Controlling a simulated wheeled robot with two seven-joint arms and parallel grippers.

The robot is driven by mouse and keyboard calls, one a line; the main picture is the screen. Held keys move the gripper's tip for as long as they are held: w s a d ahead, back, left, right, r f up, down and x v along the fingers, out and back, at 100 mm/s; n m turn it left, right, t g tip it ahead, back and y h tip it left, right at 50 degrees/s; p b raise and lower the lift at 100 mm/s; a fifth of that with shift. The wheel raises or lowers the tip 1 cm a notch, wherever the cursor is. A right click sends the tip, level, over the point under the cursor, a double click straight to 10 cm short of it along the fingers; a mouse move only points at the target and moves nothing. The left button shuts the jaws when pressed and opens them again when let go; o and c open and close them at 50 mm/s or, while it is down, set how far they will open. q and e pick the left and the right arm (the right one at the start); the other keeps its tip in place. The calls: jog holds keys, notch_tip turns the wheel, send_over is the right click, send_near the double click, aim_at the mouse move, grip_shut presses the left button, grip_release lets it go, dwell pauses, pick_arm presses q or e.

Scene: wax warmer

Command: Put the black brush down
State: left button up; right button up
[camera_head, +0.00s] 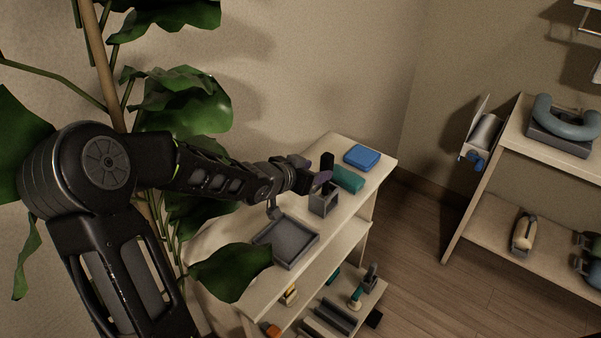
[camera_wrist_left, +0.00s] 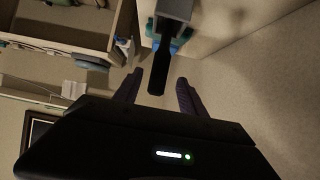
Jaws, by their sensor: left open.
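The black brush (camera_head: 327,160) stands upright with its handle up, its lower end in a small grey holder (camera_head: 323,204) on the shelf top. In the left wrist view the brush's black handle (camera_wrist_left: 160,72) points out of the grey holder (camera_wrist_left: 174,9). My left gripper (camera_head: 318,179) is at the brush, just above the holder. Its two purple fingers (camera_wrist_left: 160,82) are open, one on each side of the handle, with gaps visible. The brush's lower end is hidden in the holder. My right gripper is not in view.
An empty grey tray (camera_head: 287,242), a teal block (camera_head: 348,179) and a blue box (camera_head: 362,156) lie on the same top. Several small items sit on the shelf below. A large plant (camera_head: 185,95) crowds my left arm. Another shelf unit (camera_head: 520,200) stands at right.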

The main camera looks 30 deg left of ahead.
pick_arm(q)
jog(key=d+v, duration=0.1)
jog(key=v, duration=0.6)
jog(key=shift+s+a, duration=0.15)
jog(key=shift+a, duration=0.3)
jog(key=shift+r, duration=0.1)
jog(key=s+d+f+n+g+h, duration=0.1)
jog(key=s+d+f+n+g, duration=0.1)
jog(key=d+f, duration=0.7)
jog(key=s+d+f+n+g+h, duration=0.1)
jog(key=s+d+f+g+h, duration=0.15)
jog(key=d+f, duration=0.7)
jog(key=s+d+f+g, duration=0.3)
jog(key=s+f, duration=0.6)
jog(key=s, duration=0.2)
jog(key=s+d+f+g+y, duration=0.1)
jog(key=s+d+f+g, duration=0.2)
jog(key=s+f, duration=0.6)
jog(key=shift+s+d+f+n+g, duration=0.2)
jog(key=shift+s+d+n+g, duration=0.15)
jog(key=shift+s+g, duration=0.55)
jog(key=shift+s+d+f+y, duration=0.1)
jog(key=shift+y, duration=0.15)
